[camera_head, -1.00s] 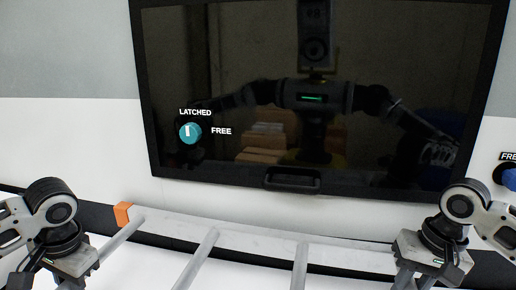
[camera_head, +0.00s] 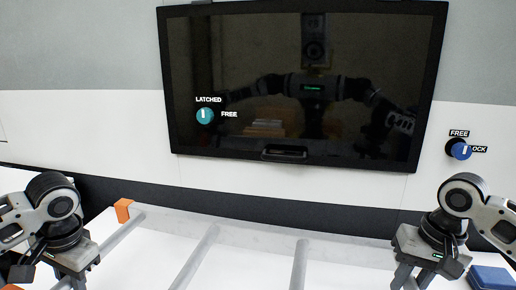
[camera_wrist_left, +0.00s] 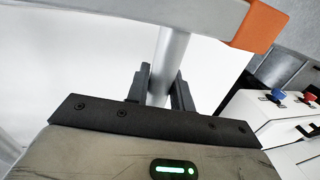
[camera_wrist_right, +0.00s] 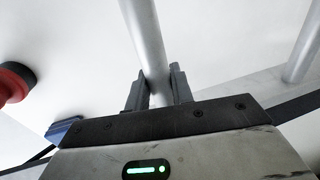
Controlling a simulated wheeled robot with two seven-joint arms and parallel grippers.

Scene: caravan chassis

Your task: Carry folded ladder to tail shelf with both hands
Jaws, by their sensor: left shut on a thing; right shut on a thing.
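The folded ladder (camera_head: 258,234) lies across the lower part of the head view, with a grey rail, several round rungs and an orange end cap (camera_head: 123,210) at its left. My left gripper (camera_head: 68,284) is at the left end of the ladder; in the left wrist view its fingers (camera_wrist_left: 160,92) are shut around a rung. My right gripper (camera_head: 412,278) is at the right end; in the right wrist view its fingers (camera_wrist_right: 158,90) are shut around another rung. The tail shelf cannot be made out for sure.
A dark window panel (camera_head: 300,90) on the wall ahead has a teal LATCHED/FREE knob (camera_head: 205,116). A blue knob (camera_head: 461,151) is at the right. A blue block (camera_head: 490,278) lies at lower right. The left wrist view shows a white unit (camera_wrist_left: 262,120) with red and blue knobs.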

